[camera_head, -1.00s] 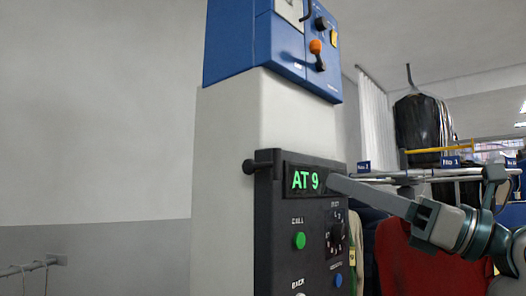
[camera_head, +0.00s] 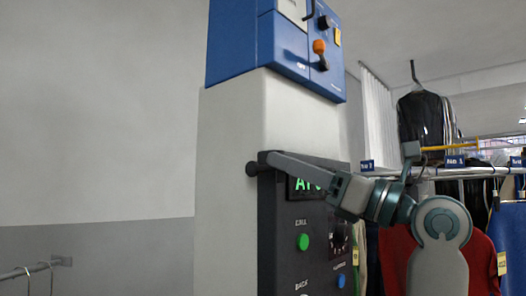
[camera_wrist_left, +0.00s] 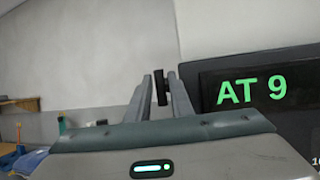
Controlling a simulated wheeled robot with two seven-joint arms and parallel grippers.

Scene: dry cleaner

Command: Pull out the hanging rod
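The fingers look open. My right gripper is not in view.
The panel shows a green "AT 9" display (camera_wrist_left: 252,90), a green button (camera_head: 303,242) and a blue button (camera_head: 341,281). Clothes rails (camera_head: 465,173) with garments stand at right.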

